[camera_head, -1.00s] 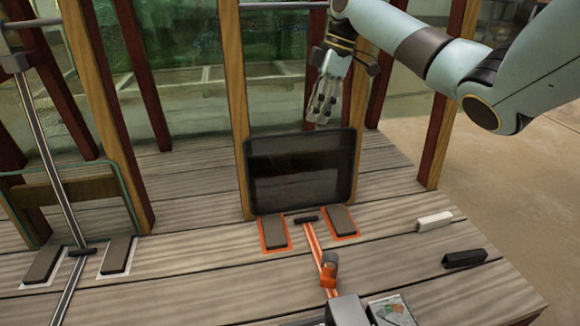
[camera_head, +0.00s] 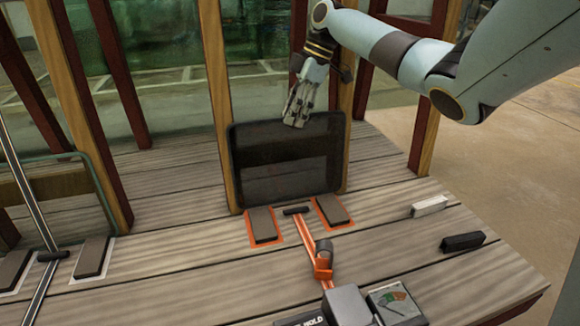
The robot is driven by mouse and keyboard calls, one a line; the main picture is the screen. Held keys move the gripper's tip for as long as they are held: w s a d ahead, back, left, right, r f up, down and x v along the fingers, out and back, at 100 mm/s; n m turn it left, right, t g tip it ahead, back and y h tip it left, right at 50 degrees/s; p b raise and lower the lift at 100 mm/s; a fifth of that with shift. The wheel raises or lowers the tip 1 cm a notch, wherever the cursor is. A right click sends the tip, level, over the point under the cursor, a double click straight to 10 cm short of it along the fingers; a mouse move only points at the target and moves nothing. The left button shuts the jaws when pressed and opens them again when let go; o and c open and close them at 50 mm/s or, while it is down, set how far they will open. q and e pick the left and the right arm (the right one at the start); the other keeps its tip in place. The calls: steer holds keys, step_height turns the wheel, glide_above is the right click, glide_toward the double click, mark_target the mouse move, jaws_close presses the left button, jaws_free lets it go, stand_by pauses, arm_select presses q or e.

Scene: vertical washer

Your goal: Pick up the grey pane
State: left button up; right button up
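The dark grey pane (camera_head: 285,178) stands upright on the wooden deck in the middle of the camera_head view. It has rounded corners and stands between two wooden posts, behind two dark pads with orange borders. My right gripper (camera_head: 297,122) points down at the pane's top edge, right of its middle, and its fingertips overlap that edge in the picture. I cannot tell whether they touch the pane or how far apart they are. My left gripper is out of view.
A clear pane (camera_head: 100,180) with a greenish edge stands at the left. An orange lever (camera_head: 323,262) rises in front of the pane, near a gauge box (camera_head: 397,304). A white block (camera_head: 429,206) and a black block (camera_head: 463,242) lie at the right.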

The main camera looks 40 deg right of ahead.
mark_target(289, 132)
steer(key=shift+b+x, duration=0.3)
steer(key=shift+x, duration=0.85)
steer(key=shift+f, duration=0.4)
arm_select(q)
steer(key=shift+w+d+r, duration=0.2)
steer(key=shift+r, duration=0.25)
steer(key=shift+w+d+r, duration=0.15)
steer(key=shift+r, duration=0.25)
arm_select(e)
steer(key=shift+r, duration=0.1)
jaws_close()
steer(key=shift+w+r, duration=0.1)
steer(key=shift+r, duration=0.05)
